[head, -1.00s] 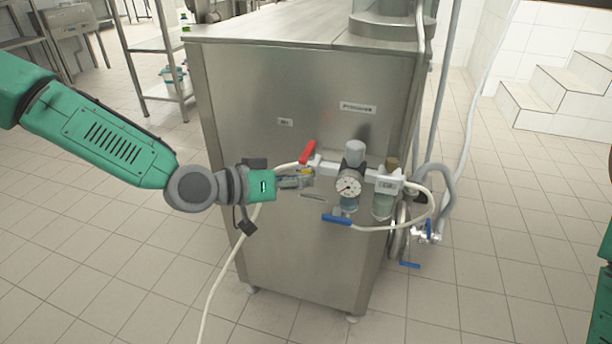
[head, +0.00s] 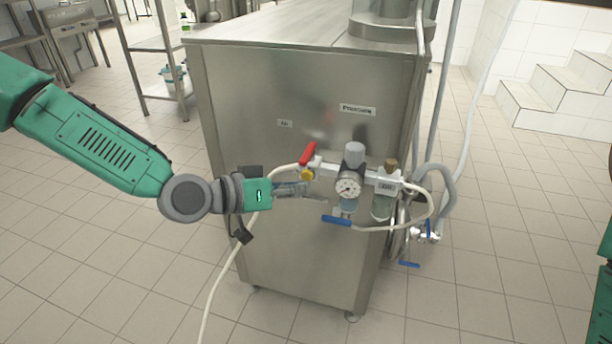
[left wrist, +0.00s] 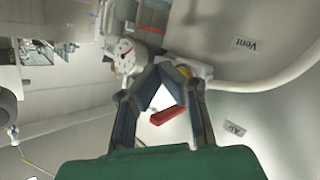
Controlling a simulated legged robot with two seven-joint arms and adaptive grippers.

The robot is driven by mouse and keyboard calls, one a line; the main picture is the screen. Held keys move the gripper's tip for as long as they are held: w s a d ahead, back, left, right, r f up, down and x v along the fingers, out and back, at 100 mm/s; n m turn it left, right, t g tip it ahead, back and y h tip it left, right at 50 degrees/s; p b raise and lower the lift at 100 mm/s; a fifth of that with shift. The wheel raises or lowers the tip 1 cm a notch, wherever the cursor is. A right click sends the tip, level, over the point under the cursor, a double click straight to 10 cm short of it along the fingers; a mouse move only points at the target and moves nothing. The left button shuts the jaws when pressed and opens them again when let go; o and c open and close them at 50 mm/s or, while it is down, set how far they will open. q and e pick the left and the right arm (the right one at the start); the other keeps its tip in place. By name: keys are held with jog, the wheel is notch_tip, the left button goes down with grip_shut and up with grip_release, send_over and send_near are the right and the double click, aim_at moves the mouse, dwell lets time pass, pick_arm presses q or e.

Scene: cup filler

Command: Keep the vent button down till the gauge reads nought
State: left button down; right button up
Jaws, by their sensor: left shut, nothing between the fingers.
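The yellow button (head: 307,173) sits on the white air line below the red lever; the left wrist view also shows it (left wrist: 184,72), partly behind a fingertip. My left gripper (head: 305,188) is shut and empty, its tips just below the button in the head view. In the left wrist view the fingertips (left wrist: 170,68) meet close to the button; I cannot tell whether they touch it. The round white gauge (head: 348,188) is right of the button and also shows in the left wrist view (left wrist: 126,57). Its needle is too small to read surely. My right gripper is out of view.
A red lever (head: 308,153) stands above the button, and a blue lever (head: 337,219) lies below the gauge. A white hose (head: 226,270) hangs behind my left wrist. The steel cabinet (head: 300,262) backs everything; the floor before it is clear.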

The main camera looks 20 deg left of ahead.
pick_arm(q)
jog(key=s+p, duration=0.1)
jog(key=s, duration=0.4)
dwell(0.4)
